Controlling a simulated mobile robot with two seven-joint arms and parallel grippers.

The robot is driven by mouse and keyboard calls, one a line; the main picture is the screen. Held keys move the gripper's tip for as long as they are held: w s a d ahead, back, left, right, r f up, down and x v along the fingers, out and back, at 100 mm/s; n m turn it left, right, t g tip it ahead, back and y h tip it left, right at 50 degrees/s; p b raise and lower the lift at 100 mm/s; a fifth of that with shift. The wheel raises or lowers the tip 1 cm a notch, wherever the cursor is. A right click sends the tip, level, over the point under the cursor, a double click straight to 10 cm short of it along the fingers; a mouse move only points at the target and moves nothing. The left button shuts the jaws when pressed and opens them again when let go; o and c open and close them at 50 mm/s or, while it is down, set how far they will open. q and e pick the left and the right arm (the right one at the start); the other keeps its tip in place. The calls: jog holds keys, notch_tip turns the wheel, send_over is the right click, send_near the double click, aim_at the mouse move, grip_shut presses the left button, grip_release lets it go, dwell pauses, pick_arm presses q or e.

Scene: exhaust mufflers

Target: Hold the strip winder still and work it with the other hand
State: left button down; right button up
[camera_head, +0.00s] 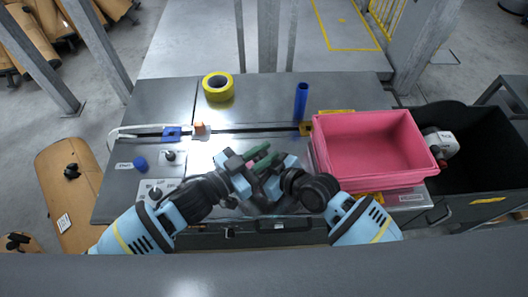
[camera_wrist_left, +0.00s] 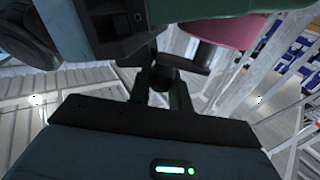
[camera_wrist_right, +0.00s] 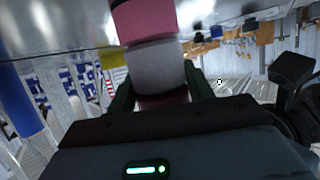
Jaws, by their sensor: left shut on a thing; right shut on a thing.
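The strip winder seems to be the small tool with green parts (camera_head: 258,155) between my two grippers above the middle of the table, mostly hidden by them. My left gripper (camera_head: 240,168) is shut on a dark part of it; the left wrist view shows a dark stub (camera_wrist_left: 164,78) between the fingers and a green part (camera_wrist_left: 215,32) above. My right gripper (camera_head: 274,180) is close beside it on the right. In the right wrist view its fingers are shut on a pink and grey piece (camera_wrist_right: 158,65); I cannot tell how this joins the green part.
A pink crate (camera_head: 322,158) stands on the table's right side. A yellow tape roll (camera_head: 218,87) and a blue cylinder (camera_head: 301,102) stand towards the back. Small blue and orange blocks (camera_head: 199,128) and knobs are at left. A black bin (camera_head: 470,180) is beyond the right edge.

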pick_arm(q)
jog(key=shift+m+g, duration=0.3)
jog(key=m+g+h, duration=0.1)
jog(key=g, duration=0.1)
jog(key=a+m+g+h, duration=0.1)
jog(key=m+g, duration=0.1)
jog(key=shift+s+m+g+h, duration=0.2)
jog(key=shift+m+g+h, duration=0.1)
jog(key=shift+g, duration=0.1)
jog(key=shift+s+a+m+g+h, duration=0.15)
jog(key=shift+m+g, duration=0.5)
jog(key=shift+g, duration=0.4)
jog(key=shift+a+m+g+h, duration=0.2)
jog(key=shift+m+g, duration=0.5)
jog(key=shift+g, duration=0.3)
jog(key=shift+s+a+m+g+h, duration=0.15)
jog(key=shift+m+g, duration=0.5)
jog(key=shift+g, duration=0.4)
jog(key=shift+w, duration=0.15)
jog(key=c, duration=1.6)
grip_release()
jog(key=a, duration=0.8)
jog(key=w+a, duration=0.1)
jog(key=a, duration=0.3)
jog(key=shift+f, duration=0.15)
